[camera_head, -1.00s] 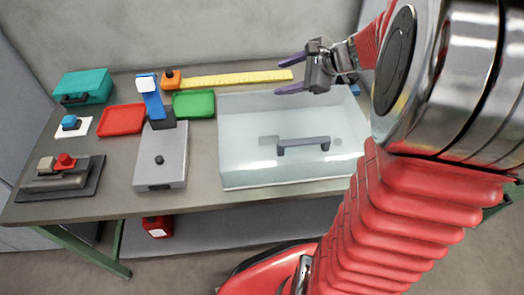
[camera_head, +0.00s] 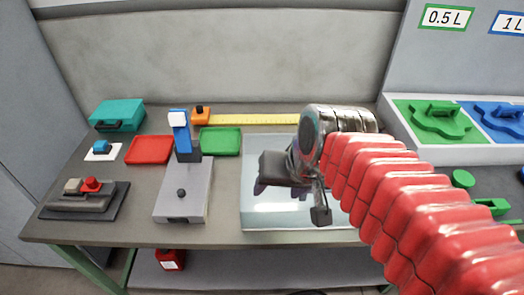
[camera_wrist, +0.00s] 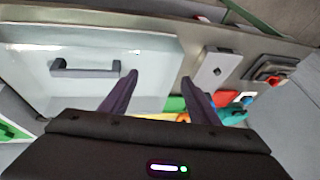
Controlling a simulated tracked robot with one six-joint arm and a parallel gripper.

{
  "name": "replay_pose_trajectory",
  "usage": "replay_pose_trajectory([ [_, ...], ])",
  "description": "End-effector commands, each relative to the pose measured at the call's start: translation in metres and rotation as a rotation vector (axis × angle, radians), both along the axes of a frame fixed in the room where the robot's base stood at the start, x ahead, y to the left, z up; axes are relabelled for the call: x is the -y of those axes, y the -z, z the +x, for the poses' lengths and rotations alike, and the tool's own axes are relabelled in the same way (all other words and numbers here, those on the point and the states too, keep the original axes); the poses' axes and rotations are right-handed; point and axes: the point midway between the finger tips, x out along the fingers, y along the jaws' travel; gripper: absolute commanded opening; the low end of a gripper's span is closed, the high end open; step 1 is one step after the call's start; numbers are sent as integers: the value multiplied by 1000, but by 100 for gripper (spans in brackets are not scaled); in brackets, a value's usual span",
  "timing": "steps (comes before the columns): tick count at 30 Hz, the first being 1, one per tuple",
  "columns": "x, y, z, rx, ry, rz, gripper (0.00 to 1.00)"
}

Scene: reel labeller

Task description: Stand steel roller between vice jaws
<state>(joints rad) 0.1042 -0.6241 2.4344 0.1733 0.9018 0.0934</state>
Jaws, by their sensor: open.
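I cannot make out a steel roller for certain in any view. No vice is clearly recognisable either; a dark plate at the left front of the bench carries a grey rounded body with a tan block and a red knob (camera_head: 91,184), too small to identify. My gripper (camera_wrist: 160,80) is open and empty, its two purple fingers apart. In the head view it hangs over a pale, clear-looking box (camera_head: 258,221), partly hiding it. The wrist view shows the box's grey bar handle (camera_wrist: 85,68) to the left of the fingers, apart from them.
A grey device with a blue upright (camera_head: 182,135) stands left of the box. Red (camera_head: 149,150) and green (camera_head: 220,142) trays, a teal case (camera_head: 117,114) and a yellow ruler (camera_head: 255,120) lie behind. At right, a panel holds green (camera_head: 437,122) and blue shapes.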

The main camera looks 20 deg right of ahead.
Motion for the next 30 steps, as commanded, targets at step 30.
replay_pose_trajectory([
  [30, 2, 0, -28, 57, -223, -215, 56],
])
